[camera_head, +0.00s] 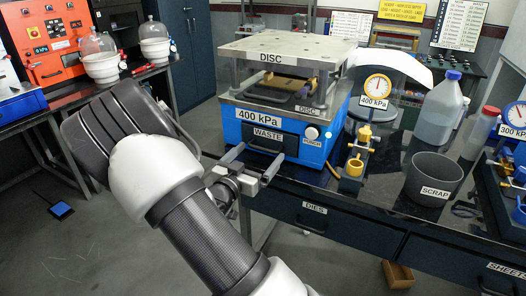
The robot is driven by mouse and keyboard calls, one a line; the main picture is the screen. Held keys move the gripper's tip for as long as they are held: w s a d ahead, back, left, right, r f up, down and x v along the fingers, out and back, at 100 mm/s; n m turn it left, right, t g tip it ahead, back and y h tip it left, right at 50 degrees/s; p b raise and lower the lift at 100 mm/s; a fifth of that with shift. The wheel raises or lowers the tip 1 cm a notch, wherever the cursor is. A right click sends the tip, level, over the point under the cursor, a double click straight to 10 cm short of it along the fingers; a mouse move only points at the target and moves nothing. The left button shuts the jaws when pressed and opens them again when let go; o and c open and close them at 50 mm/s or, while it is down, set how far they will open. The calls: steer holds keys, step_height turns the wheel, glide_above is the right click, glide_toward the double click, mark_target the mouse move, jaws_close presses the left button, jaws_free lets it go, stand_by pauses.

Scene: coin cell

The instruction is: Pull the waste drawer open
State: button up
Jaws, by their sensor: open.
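The waste drawer (268,134) is the dark front with a WASTE label, low on the blue press base (312,152). It looks shut. The drawer's handle appears as a dark bar near the fingers. I cannot tell whether the fingers touch it. My forearm hides the area to the lower left.
A round white PUNCH knob (312,133) sits right of the drawer. The DIES drawer (318,218) lies below the bench top. Open floor lies in front.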

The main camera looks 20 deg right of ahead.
mark_target(263, 149)
steer(key=shift+x, duration=1.8)
steer(key=c, duration=1.2)
steer(key=shift+s+a+f, duration=0.1)
steer(key=shift+s+a, duration=0.25)
steer(key=shift+a, duration=0.1)
steer(key=p+v, duration=0.1)
steer(key=v, duration=1.4)
steer(key=shift+s+d, duration=0.1)
steer(key=o, duration=1.2)
